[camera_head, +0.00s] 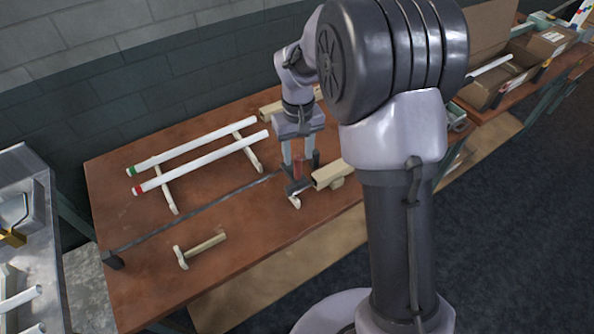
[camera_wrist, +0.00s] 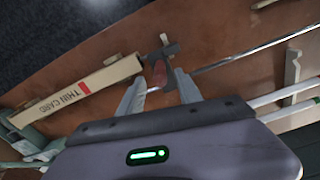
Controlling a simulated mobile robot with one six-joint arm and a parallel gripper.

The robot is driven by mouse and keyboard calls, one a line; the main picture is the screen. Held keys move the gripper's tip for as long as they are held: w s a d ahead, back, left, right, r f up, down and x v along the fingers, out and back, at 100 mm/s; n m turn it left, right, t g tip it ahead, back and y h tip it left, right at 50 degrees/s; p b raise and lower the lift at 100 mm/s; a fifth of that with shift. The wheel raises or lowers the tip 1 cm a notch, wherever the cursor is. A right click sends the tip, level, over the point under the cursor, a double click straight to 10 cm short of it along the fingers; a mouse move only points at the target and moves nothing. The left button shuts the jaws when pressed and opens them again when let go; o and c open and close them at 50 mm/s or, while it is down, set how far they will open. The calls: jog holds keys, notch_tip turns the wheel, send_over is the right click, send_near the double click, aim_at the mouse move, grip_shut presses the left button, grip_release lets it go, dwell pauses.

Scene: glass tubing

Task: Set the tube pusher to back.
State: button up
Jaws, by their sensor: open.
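The tube pusher is a dark slider with a red grip (camera_head: 297,170) on a thin metal rail (camera_head: 190,216) along the table. In the wrist view the red grip (camera_wrist: 159,73) and a dark bracket show at the rail's end nearest the box. My gripper (camera_head: 300,163) points down over the pusher. In the wrist view my gripper (camera_wrist: 159,78) is open, with its fingers on either side of the red grip. I cannot tell whether either finger touches it. A pale foot (camera_head: 294,202) shows at the slider's front.
Two white tubes, green-ended (camera_head: 190,146) and red-ended (camera_head: 205,161), lie across pale supports behind the rail. A pale T-shaped piece (camera_head: 200,246) lies in front. A long box marked "THIN CARD" (camera_wrist: 78,91) is close beside the pusher. The table's front left is mostly clear.

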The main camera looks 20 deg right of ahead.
aim_at(298, 169)
notch_tip(298, 169, down, 7)
jog(key=shift+r+b, duration=0.15)
jog(key=shift+b, duration=0.7)
grip_shut()
dwell(0.7)
